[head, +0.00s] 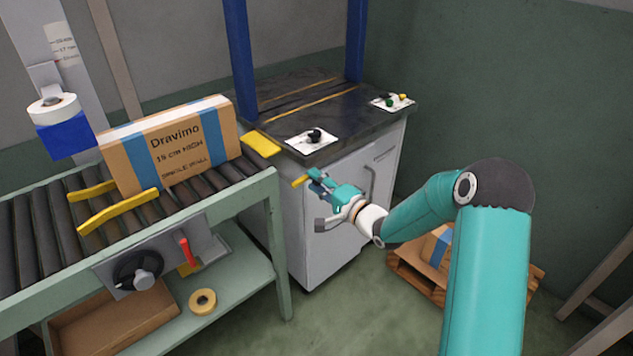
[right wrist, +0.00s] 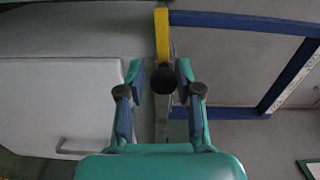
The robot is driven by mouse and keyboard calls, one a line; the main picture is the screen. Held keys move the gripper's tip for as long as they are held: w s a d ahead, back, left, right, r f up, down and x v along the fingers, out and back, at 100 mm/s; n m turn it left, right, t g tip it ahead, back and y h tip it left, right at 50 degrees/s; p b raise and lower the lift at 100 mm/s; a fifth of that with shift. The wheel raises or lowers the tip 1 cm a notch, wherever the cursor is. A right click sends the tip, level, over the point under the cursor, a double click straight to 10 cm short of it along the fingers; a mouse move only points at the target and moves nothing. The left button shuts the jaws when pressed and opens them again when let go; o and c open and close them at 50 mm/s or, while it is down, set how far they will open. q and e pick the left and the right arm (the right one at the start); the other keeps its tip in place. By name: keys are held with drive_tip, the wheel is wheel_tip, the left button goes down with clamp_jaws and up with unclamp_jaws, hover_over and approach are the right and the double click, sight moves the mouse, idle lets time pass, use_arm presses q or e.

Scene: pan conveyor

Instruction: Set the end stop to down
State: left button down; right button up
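A yellow plate (head: 261,143), which looks like the end stop, sits at the far right end of the roller conveyor (head: 48,228), beside the dark bench top. It lies near roller level; its exact setting is hard to tell. A small yellow piece (head: 300,181) shows below it, right by my right gripper (head: 320,179). In the right wrist view a yellow bar (right wrist: 162,35) stands ahead, with a dark round knob (right wrist: 165,82) in the gap between my right fingers. These look open around the knob; contact cannot be told. My left gripper is out of view.
A Dravimo carton (head: 172,150) stands on the rollers between yellow guides. The dark bench top (head: 305,103) carries two control plates (head: 312,140) and blue posts (head: 238,60). A handwheel and a red lever (head: 187,252) are on the conveyor's front. A pallet (head: 405,275) stands right.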

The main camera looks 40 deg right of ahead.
drive_tip(key=shift+o, duration=0.9)
drive_tip(key=shift+s, duration=0.1)
drive_tip(key=s, duration=1.1)
drive_tip(key=shift+s+d, duration=0.35)
drive_tip(key=shift+d, duration=0.05)
